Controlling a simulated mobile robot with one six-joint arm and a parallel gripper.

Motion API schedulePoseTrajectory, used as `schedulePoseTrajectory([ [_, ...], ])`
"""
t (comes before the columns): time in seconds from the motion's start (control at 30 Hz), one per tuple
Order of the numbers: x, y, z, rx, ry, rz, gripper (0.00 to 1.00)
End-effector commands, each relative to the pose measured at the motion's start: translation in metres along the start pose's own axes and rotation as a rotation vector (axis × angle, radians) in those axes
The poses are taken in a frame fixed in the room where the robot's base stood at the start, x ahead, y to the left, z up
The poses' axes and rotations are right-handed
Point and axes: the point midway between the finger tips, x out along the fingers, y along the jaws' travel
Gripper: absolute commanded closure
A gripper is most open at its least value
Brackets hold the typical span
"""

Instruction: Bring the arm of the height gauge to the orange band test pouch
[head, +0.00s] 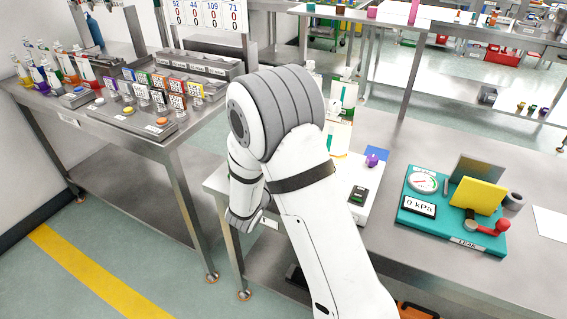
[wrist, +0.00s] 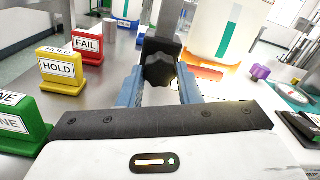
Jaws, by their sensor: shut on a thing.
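In the wrist view my gripper (wrist: 160,88) has its blue fingers on either side of a black lobed knob (wrist: 158,69) and is shut on it. The knob sits in front of a dark upright post (wrist: 168,20), which looks like part of the height gauge. Just right of the post stands a white pouch (wrist: 205,35) with a teal stripe and an orange band (wrist: 205,73) near its base. I cannot tell whether the gauge arm touches it. In the head view white pouches (head: 342,97) show behind my arm, which hides my gripper and the gauge.
Left of the fingers stand a red FAIL block (wrist: 88,47), a yellow HOLD block (wrist: 60,70) and a green block (wrist: 18,125). A purple knob (wrist: 260,72) lies right. In the head view a teal leak tester (head: 452,240) stands on the right table.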

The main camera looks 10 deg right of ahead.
Motion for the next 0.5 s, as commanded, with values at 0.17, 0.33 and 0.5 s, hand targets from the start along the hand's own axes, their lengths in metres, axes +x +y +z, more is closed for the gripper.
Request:
schedulePoseTrajectory([
  [0.17,0.000,0.000,0.001,0.000,0.000,0.000,0.87],
  [0.33,0.000,-0.006,0.020,0.002,0.000,0.000,0.87],
  [0.5,0.000,-0.018,0.058,0.004,-0.002,0.000,0.87],
])
